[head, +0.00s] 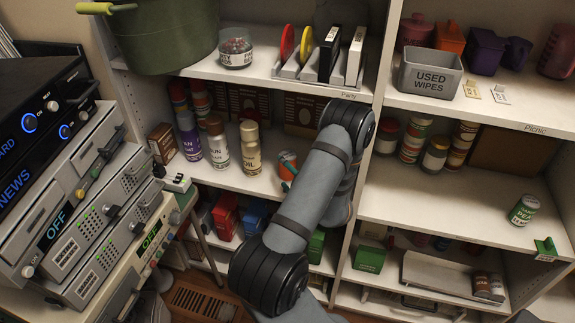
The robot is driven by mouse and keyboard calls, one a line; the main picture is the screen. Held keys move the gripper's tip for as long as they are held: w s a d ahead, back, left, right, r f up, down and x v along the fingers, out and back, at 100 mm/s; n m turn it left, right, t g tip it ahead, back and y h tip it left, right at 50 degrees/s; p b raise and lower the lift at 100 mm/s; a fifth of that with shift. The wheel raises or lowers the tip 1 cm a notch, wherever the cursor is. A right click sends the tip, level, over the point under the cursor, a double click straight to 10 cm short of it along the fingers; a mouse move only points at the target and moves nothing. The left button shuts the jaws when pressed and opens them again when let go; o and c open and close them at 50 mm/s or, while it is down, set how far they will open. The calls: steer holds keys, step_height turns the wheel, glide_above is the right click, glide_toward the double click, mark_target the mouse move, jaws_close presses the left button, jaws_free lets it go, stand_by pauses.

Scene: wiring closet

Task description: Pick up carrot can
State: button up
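A small orange-labelled can (288,158) stands on the left middle shelf, just left of my arm; its label is too small to read, so I cannot tell whether it is the carrot can. Small teal pieces show against its front and may be part of my gripper. My arm reaches to the shelf and its links hide most of the gripper and whatever is behind them. I cannot see whether the fingers are open or shut, or whether they touch the can. Other cans stand on the right middle shelf (386,203), including a green-labelled pea can (524,210).
Tall bottles, including a gold oil bottle (250,147), stand left of the orange can. A grey used wipes bin (430,74) and a disc rack (318,71) sit on the shelves above. Equipment boxes (95,190) fill the left side. The right middle shelf has bare room.

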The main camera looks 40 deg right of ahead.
steer(key=shift+p+x, duration=0.5)
steer(key=shift+x, duration=2.2)
steer(key=shift+a, duration=0.1)
steer(key=c, duration=0.3)
steer(key=shift+r, duration=0.1)
steer(key=c, duration=0.9)
